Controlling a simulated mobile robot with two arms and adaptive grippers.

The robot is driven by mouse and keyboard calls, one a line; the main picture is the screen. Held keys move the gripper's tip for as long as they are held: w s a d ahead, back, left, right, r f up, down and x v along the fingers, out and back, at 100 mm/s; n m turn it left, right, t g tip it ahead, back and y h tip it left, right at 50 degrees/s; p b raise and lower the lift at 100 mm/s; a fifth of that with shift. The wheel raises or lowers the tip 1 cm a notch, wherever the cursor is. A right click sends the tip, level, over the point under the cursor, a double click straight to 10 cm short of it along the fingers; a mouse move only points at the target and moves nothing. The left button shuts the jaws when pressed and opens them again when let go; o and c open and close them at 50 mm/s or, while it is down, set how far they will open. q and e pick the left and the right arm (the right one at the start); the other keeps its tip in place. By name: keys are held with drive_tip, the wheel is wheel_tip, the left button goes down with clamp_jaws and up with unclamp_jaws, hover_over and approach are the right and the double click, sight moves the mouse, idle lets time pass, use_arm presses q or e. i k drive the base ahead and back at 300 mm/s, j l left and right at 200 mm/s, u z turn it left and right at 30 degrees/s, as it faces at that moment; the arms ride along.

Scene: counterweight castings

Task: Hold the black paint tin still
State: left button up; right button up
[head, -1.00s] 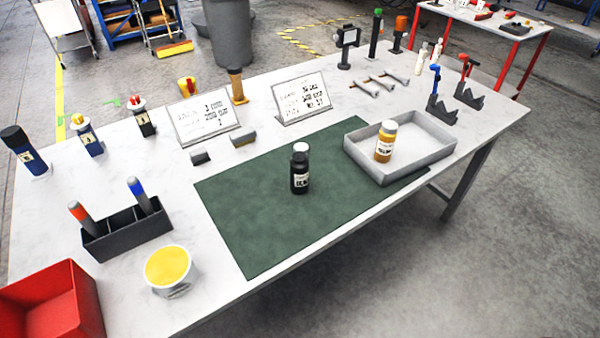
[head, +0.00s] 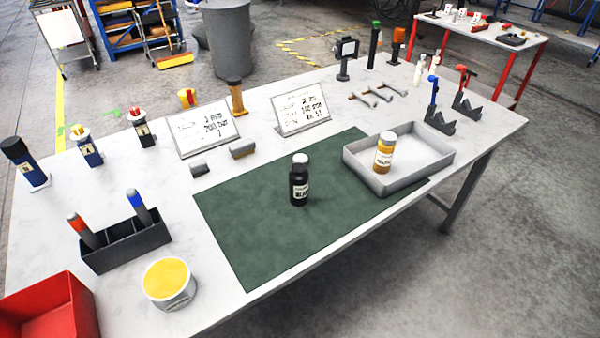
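The black paint tin (head: 299,182) stands upright on the green mat (head: 250,235), near the mat's middle. It is a small black bottle shape with a grey-white cap and a white label. Nothing touches it. Neither of my grippers shows in the head view.
A grey tray (head: 435,168) right of the tin holds an upright yellow-orange bottle (head: 384,153). Two sign boards (head: 302,108) stand behind the mat. A black holder with two markers (head: 125,245), a yellow-topped tub (head: 168,283) and a red bin (head: 45,310) are at left. The mat around the tin is clear.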

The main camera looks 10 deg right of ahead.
sight(298, 174)
drive_tip(key=k+l+u, duration=0.15)
drive_tip(key=l, duration=0.35)
drive_tip(key=k+l+u, duration=0.15)
drive_tip(key=l, duration=0.3)
drive_tip(key=k+l+u, duration=0.15)
drive_tip(key=l, duration=0.3)
drive_tip(key=k+l+u, duration=0.15)
drive_tip(key=k+l, duration=0.15)
drive_tip(key=l, duration=0.15)
drive_tip(key=k+l+u, duration=0.15)
drive_tip(key=l, duration=0.25)
drive_tip(key=k, duration=0.1)
